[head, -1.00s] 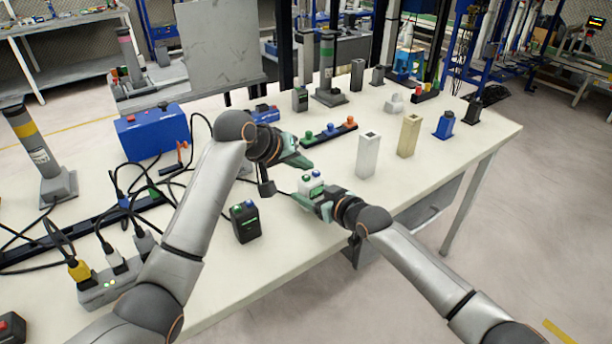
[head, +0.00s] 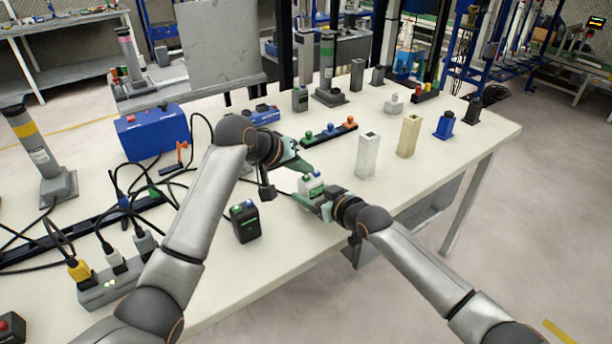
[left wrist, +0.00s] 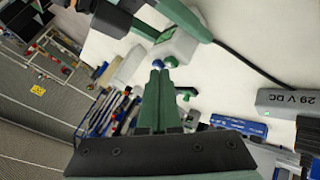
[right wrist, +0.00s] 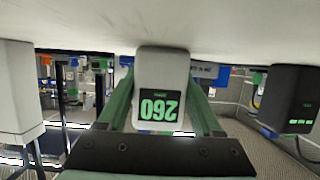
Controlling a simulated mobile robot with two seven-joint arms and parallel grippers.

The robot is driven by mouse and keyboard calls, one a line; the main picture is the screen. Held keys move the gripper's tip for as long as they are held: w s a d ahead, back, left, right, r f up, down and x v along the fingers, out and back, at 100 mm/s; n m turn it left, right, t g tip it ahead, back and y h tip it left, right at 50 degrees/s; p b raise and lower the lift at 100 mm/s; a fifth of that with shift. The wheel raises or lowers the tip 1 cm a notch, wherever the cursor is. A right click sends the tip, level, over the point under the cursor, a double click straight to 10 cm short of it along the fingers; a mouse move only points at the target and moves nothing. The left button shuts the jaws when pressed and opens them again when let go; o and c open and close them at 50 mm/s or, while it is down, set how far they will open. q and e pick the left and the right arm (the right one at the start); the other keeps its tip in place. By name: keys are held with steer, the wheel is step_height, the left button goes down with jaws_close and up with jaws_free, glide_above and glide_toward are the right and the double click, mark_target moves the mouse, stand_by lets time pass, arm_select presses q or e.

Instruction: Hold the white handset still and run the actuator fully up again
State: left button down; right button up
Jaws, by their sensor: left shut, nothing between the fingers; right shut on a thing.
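The white handset (head: 309,190) stands upright near the table's front edge, with coloured buttons on top. My right gripper (head: 317,199) is shut on it, one finger on each side. In the right wrist view the handset (right wrist: 147,62) shows a green display, upside down, seeming to read 260. My left gripper (head: 311,171) is shut and empty, its fingertips just above the handset's top. In the left wrist view the closed fingers (left wrist: 158,68) point at the handset's button end (left wrist: 181,45); I cannot tell whether they touch a button. Grey actuator columns (head: 327,62) (head: 36,145) stand on the table.
A black handset (head: 245,222) stands left of the white one. A white block (head: 368,157) and a beige block (head: 409,136) stand to the right. A black strip with coloured knobs (head: 330,133) lies behind. Cables and a power strip (head: 108,288) fill the left side.

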arm_select(q)
steer(key=shift+f, duration=0.6)
stand_by(2.2)
steer(key=shift+r, duration=0.1)
stand_by(1.5)
steer(key=shift+r, duration=0.9)
step_height(320, 180, up, 5)
steer(key=shift+r, duration=0.1)
stand_by(0.7)
arm_select(e)
steer(key=o, duration=1.5)
steer(key=shift+o, duration=0.2)
